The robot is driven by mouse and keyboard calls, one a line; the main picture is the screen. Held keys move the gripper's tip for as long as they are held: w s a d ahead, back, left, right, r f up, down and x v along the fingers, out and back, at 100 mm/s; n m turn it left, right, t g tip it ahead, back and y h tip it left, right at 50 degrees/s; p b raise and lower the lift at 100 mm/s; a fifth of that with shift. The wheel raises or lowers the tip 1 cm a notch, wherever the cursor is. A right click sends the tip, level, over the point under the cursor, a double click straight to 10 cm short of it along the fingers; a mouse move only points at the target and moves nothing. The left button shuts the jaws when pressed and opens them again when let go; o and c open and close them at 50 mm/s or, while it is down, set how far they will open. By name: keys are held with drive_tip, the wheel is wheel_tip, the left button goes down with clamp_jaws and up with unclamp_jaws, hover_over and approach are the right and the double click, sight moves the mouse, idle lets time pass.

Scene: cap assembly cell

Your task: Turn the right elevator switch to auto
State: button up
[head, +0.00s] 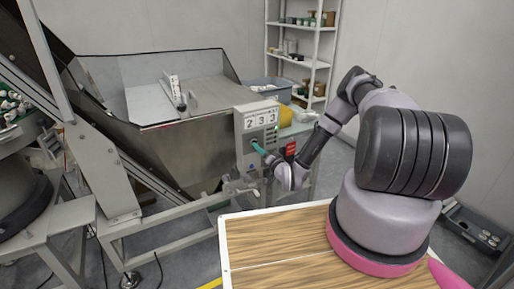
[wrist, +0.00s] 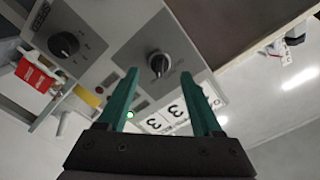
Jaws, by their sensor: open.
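A grey control box (head: 240,123) stands at the right end of the steel hopper, its display (head: 261,119) reading 233. In the wrist view, the box's face appears rotated. A round selector switch with a grey handle (wrist: 158,64) lies between and beyond my fingertips; I cannot tell whether they touch it. Its position label is too small to read. My gripper (wrist: 160,76) has two green fingers, spread apart with nothing held. In the head view, my gripper (head: 257,148) reaches the front of the box and the switch is hidden.
A black dial (wrist: 64,44) sits left of the switch in the wrist view. A red tag (wrist: 34,73) and a lit green lamp (wrist: 130,114) are nearby. The hopper (head: 175,100) is left of the box. A shelf (head: 301,60) stands behind.

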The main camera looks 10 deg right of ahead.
drive_tip(key=x, duration=0.3)
drive_tip(key=shift+w+a, duration=0.15)
drive_tip(key=shift+w, duration=0.2)
clamp_jaws()
